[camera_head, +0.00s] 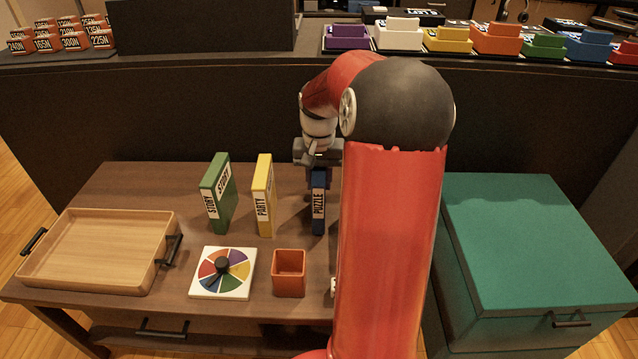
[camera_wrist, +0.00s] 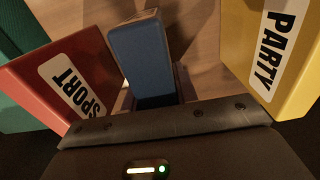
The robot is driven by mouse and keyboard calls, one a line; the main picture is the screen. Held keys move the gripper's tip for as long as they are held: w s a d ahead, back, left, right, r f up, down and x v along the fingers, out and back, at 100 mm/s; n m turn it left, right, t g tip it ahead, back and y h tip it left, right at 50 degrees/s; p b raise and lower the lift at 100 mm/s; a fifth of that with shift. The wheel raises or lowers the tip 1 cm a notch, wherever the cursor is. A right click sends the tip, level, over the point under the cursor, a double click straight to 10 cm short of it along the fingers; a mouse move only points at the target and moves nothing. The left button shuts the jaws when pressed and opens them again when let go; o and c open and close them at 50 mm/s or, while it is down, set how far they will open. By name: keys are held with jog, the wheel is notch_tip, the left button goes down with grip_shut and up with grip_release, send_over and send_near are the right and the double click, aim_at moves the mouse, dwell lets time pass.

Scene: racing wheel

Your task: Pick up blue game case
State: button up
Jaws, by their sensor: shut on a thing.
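The blue game case (camera_head: 318,208), labelled PUZZLE, stands upright on the brown table, to the right of the yellow case. My gripper (camera_head: 318,170) is above it, pointing down, and shut on its upper part. In the wrist view the blue case (camera_wrist: 142,58) is between the fingers, which are mostly hidden by the gripper body. I cannot tell whether its bottom touches the table.
The yellow PARTY case (camera_head: 263,195) and green STORY case (camera_head: 218,193) stand to the left. A red SPORT case (camera_wrist: 68,88) is close on the other side. A spinner board (camera_head: 223,273), orange cup (camera_head: 289,273) and wooden tray (camera_head: 90,250) lie nearer the front.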

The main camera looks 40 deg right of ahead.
notch_tip(320, 180, up, 20)
jog(key=p, duration=0.2)
jog(key=shift+f, duration=0.25)
